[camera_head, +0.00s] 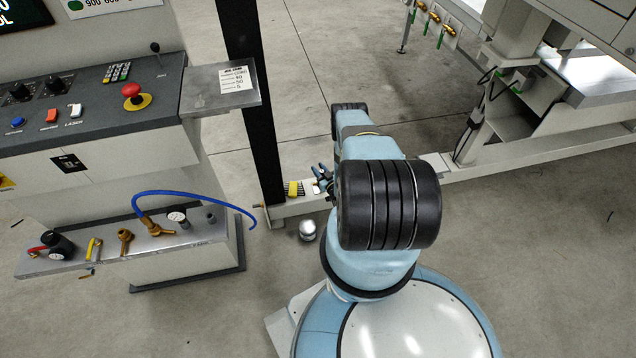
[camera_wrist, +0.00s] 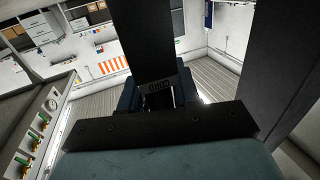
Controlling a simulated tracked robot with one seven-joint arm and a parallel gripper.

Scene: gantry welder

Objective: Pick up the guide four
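I cannot tell which thing is the guide four; nothing in either view carries a readable label with that name. A grey plate with a white printed label (camera_head: 236,80) sits at the right end of the control desk, but its text is too small to read surely. My gripper (camera_head: 322,178) is mostly hidden behind my arm in the head view, beside the black post.
The control desk (camera_head: 95,100) stands left, with a red stop button (camera_head: 131,91). A lower metal shelf (camera_head: 60,265) carries valves and a blue hose (camera_head: 190,196). A yellow block (camera_head: 295,188) and silver dome (camera_head: 308,230) are near the black post (camera_head: 252,100). Floor lies open at right.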

